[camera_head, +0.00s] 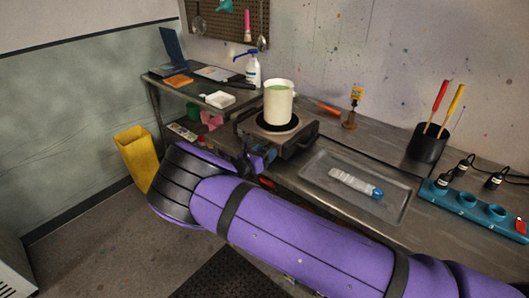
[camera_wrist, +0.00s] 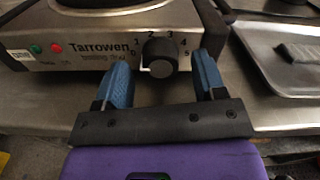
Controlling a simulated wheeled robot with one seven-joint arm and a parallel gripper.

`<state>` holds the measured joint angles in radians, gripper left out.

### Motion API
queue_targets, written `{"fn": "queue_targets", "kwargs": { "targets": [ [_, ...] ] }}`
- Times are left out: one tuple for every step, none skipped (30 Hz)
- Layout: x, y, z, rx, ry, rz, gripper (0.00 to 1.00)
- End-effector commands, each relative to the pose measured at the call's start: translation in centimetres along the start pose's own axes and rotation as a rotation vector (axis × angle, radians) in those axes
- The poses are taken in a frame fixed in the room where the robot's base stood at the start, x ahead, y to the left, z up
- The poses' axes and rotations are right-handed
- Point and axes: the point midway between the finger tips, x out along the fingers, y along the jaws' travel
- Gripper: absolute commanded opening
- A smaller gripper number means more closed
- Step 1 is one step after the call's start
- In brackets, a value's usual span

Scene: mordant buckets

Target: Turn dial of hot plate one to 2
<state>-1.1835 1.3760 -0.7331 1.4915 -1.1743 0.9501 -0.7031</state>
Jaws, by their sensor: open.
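The hot plate (camera_head: 294,148) stands on the bench with a cream pot (camera_head: 278,107) on top. In the wrist view its steel front (camera_wrist: 75,52) reads "Tarrowen". A black round dial (camera_wrist: 160,58) sits at its right end, ringed by a scale of 0 to 5. I cannot make out where its pointer stands. My gripper (camera_wrist: 163,82) is open, its blue fingers to the left and right of the dial with gaps on both sides. In the head view my gripper (camera_head: 262,158) is at the front of the hot plate, partly hidden by my arm.
A metal tray (camera_head: 400,215) with a blue-capped tube (camera_head: 355,184) lies right of the hot plate. A blue socket block (camera_head: 470,208) and a black cup (camera_head: 427,147) are farther right. A yellow bin (camera_head: 135,157) stands on the floor at left.

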Motion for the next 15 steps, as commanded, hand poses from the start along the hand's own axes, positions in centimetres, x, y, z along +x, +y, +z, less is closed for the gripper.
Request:
{"fn": "queue_targets", "kwargs": {
  "targets": [
    [0.11,0.02,0.00,0.000,0.000,0.001,0.64],
    [0.15,0.02,0.00,0.000,0.000,0.001,0.64],
    [0.17,0.02,0.01,0.000,0.000,0.001,0.64],
    [0.17,0.03,0.01,0.000,0.000,0.001,0.64],
    [0.17,0.02,0.01,0.000,0.000,0.001,0.64],
    [0.16,0.02,0.01,0.000,0.000,0.001,0.64],
    [0.16,0.02,0.02,0.000,0.000,0.001,0.64],
    [0.16,0.02,0.01,0.000,0.000,0.001,0.64],
    [0.16,0.02,0.01,0.000,0.000,0.001,0.59],
    [0.16,0.02,0.01,0.000,0.000,0.001,0.53],
    [0.15,0.02,0.02,0.000,0.000,0.001,0.46],
    [0.15,0.02,0.02,0.000,0.000,0.001,0.36],
    [0.15,0.02,0.02,0.000,0.000,0.001,0.30],
    [0.15,0.02,0.02,0.000,0.000,0.001,0.23],
    [0.15,0.02,0.02,0.000,0.000,0.001,0.15]
  ]
}}
